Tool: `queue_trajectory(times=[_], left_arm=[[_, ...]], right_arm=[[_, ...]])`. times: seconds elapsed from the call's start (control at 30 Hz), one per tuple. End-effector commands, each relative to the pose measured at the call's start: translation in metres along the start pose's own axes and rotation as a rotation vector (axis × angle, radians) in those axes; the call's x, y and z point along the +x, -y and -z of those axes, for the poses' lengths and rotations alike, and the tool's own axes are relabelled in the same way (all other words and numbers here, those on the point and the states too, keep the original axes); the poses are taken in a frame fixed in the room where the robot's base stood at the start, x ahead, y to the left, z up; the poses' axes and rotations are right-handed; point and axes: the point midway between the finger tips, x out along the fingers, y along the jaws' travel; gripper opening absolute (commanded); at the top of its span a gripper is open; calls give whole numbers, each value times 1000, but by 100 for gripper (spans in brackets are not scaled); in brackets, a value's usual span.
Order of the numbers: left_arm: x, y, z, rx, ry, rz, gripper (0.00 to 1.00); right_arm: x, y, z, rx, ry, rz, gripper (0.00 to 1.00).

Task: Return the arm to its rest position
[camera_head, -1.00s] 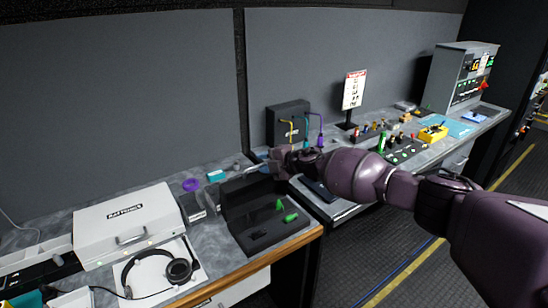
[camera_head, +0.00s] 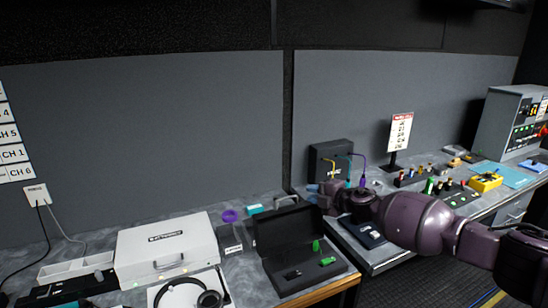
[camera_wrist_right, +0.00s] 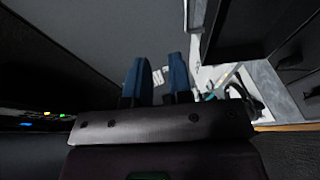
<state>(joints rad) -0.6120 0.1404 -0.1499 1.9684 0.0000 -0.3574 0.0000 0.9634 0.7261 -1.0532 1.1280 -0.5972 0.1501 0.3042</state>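My right arm (camera_head: 418,222) is dark purple and reaches in from the right in the head view. Its gripper (camera_head: 318,192) is small there, beside the upper right corner of the open black case. My left gripper is in neither view.
The open black case (camera_head: 340,270) holds green pieces. A white case (camera_head: 168,248) and headphones (camera_head: 190,293) lie to its left. A black box (camera_head: 322,160) with coloured cables stands behind the gripper.

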Motion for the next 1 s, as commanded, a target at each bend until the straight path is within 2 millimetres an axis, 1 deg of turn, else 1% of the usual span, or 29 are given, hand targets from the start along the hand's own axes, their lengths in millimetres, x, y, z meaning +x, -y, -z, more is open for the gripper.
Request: queue_trajectory(times=[0.03, 0.1, 0.17, 0.23, 0.3, 0.37, 0.53, 0.67, 0.83, 1.0], left_arm=[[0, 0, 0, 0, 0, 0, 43], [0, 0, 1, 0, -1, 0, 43], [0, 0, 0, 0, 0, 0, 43], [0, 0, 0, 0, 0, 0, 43], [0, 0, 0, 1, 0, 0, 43], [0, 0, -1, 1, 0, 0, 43], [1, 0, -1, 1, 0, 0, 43], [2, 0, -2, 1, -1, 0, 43], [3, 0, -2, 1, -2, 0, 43], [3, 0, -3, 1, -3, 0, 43]], right_arm=[[3, -16, 10, 10, -3, -39, 20], [7, -33, 23, 27, -6, -83, 20], [9, -43, 39, 58, -12, -121, 20], [10, -46, 55, 110, -15, -160, 20], [9, -44, 71, 170, -18, -190, 20], [7, -41, 82, 219, -17, -209, 20], [-3, -21, 108, 379, -9, -249, 20], [-19, 6, 125, 536, 12, -270, 20], [-48, 45, 137, 747, 62, -289, 20], [-84, 88, 141, 942, 131, -301, 20]])
